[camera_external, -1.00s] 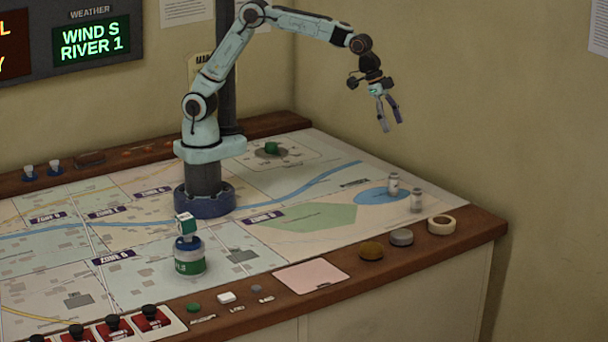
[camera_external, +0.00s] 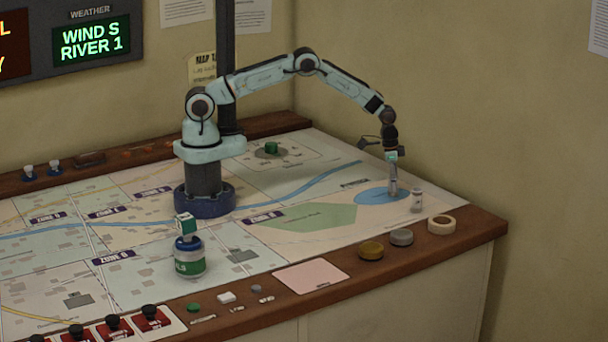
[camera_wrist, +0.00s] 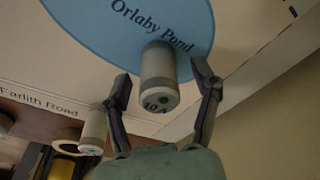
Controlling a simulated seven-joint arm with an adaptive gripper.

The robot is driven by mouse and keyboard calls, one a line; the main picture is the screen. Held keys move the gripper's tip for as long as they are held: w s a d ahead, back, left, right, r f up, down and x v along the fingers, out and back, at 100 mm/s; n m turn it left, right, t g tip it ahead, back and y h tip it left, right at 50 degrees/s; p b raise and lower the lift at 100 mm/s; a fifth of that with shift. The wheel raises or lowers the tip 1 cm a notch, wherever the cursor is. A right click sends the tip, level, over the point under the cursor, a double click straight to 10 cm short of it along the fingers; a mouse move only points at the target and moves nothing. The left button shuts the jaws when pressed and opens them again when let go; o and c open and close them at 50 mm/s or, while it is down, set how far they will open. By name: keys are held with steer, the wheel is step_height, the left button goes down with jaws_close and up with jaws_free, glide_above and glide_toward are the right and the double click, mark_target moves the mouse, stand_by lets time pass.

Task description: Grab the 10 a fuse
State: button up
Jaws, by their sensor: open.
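The 10 A fuse (camera_wrist: 159,68) is a pale cylinder with grey ends, a green dot and "10 A" on the end facing the wrist camera. It stands on the blue pond printed on the map. My gripper (camera_wrist: 162,80) is open, with one finger on each side of the fuse. A gap shows between each finger and the fuse in the wrist view. In the external view my gripper (camera_external: 392,180) points down over the pond and mostly hides the fuse.
A second similar fuse (camera_external: 417,201) stands close by, near the counter edge; it also shows in the wrist view (camera_wrist: 93,130). A tape roll (camera_external: 441,225), a grey round tin (camera_external: 401,237) and a brown-yellow one (camera_external: 371,250) line the wooden edge. The map's green park (camera_external: 310,217) is clear.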

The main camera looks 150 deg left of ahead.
jaws_close()
stand_by(0.3)
